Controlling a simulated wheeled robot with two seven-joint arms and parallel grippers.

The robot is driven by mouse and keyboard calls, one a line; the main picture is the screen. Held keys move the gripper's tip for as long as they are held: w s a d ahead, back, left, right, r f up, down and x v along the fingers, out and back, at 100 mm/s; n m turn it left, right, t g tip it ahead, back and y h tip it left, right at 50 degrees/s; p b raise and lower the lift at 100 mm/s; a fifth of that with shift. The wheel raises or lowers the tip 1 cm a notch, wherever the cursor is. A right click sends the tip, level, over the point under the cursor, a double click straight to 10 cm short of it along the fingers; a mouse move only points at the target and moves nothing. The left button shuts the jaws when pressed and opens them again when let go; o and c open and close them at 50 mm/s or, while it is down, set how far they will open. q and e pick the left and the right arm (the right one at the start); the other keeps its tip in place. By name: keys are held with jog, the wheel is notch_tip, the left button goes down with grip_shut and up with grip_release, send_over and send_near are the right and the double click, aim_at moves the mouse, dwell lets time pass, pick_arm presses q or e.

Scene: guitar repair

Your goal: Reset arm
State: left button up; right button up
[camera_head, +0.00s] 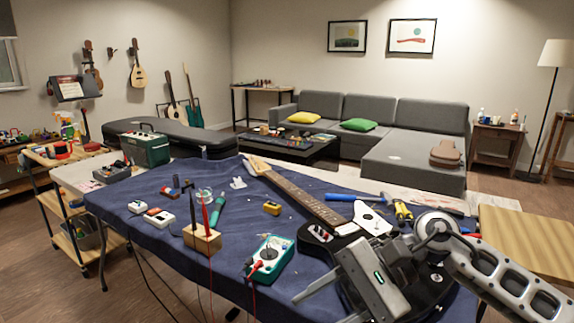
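My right arm comes in from the right, and its gripper (318,306) hangs over the front of the table, above the body of a black electric guitar. Its two light metal fingers look spread apart with nothing between them, though the lower one is partly cut off by the picture's bottom edge. The guitar lies on the blue cloth (140,190), its neck (303,198) pointing to the back left. My arm and gripper hide much of its body. My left gripper is not in view.
A teal multimeter (269,260) and a wooden block (202,241) holding upright probes stand left of my gripper. Pliers (403,213), a blue tool (345,197) and small parts lie around the guitar. A green amplifier (146,149) stands at the back left.

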jog(key=s+a+r+m+t+y+p, duration=0.1)
jog(key=a+r+m+t+y, duration=0.3)
jog(key=m, duration=0.5)
jog(key=s+a+r+m+t+y+p, duration=0.1)
jog(key=m+t+y, duration=0.2)
jog(key=m+y, duration=0.5)
jog(key=d+f+m+t+h+p, duration=0.1)
jog(key=d+f+m+t+h, duration=0.4)
jog(key=m, duration=0.7)
jog(key=w+d+f+m+t+h, duration=0.15)
jog(key=f+m+t+h, duration=0.35)
jog(key=m, duration=0.7)
jog(key=d+f+m+t+h+p, duration=0.1)
jog(key=d+f+m+t+h, duration=0.2)
jog(key=m+h, duration=0.65)
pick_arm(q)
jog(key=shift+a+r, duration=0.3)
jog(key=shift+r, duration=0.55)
pick_arm(e)
jog(key=s+d+f+m+g, duration=0.2)
jog(key=s+f+m+g, duration=0.1)
jog(key=s+f+m, duration=0.2)
jog(key=s+d+f+m+g+h, duration=0.1)
jog(key=s+d+f+m+g, duration=0.1)
jog(key=s+f+m, duration=0.4)
jog(key=shift+d+f+m+g, duration=0.25)
jog(key=shift+m+g, duration=0.35)
jog(key=shift+m, duration=0.65)
